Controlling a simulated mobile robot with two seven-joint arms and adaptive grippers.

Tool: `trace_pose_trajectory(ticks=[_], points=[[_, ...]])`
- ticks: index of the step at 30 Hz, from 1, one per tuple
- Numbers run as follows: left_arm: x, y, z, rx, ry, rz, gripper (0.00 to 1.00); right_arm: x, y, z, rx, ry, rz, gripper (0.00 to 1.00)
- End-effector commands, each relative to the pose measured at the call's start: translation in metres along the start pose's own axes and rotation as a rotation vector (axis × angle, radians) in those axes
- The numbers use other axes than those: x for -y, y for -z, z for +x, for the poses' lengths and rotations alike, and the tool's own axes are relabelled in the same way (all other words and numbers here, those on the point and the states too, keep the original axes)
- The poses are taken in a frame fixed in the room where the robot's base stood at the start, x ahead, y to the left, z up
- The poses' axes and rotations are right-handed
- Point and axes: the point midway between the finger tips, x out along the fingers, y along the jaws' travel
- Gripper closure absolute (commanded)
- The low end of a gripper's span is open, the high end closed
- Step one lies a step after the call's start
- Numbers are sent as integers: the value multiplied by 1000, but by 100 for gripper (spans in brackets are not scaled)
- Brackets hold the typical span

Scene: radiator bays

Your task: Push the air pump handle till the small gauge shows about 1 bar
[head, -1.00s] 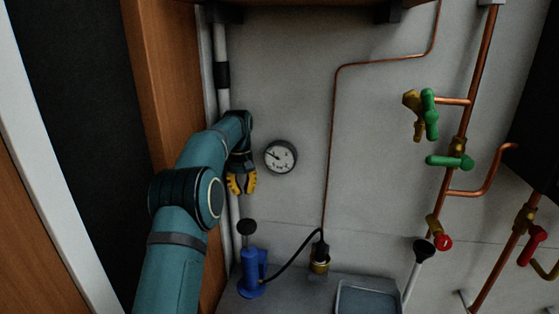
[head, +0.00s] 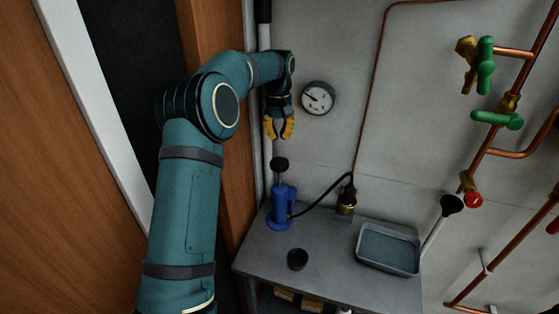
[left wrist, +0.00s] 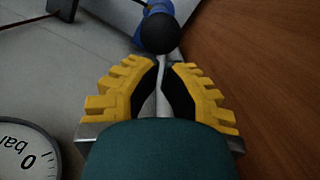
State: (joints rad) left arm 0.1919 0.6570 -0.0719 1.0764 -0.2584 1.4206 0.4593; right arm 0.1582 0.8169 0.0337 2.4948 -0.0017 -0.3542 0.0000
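The blue air pump (head: 281,210) stands on a grey bench, its black round handle knob (head: 280,164) raised on a thin rod. My left gripper (head: 280,137) points down above the knob, apart from it. Its yellow fingers are partly open and empty, with a narrow gap between them. In the left wrist view the knob (left wrist: 159,34) lies straight beyond the fingertips, hiding most of the pump. The round gauge (head: 318,98) hangs on the wall right of the gripper, its needle toward the upper left. The left wrist view shows its "0" and "bar" (left wrist: 20,150). My right gripper is not in view.
A small black cup (head: 297,259) and a grey tray (head: 387,270) are on the bench. A wooden panel (head: 228,160) stands close on the left. Copper pipes with green valves (head: 486,66) are at right.

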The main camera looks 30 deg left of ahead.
Motion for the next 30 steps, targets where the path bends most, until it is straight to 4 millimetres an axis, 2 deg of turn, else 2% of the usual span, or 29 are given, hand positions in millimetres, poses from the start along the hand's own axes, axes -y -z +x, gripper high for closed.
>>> trace_pose_trajectory(ticks=[12,16,21,30], points=[[0,0,47,2,1,0,100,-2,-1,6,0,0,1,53],[0,0,61,1,1,-1,100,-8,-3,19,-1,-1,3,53],[0,0,68,1,1,0,100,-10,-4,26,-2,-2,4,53],[0,0,68,1,0,0,100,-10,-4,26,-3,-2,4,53]])
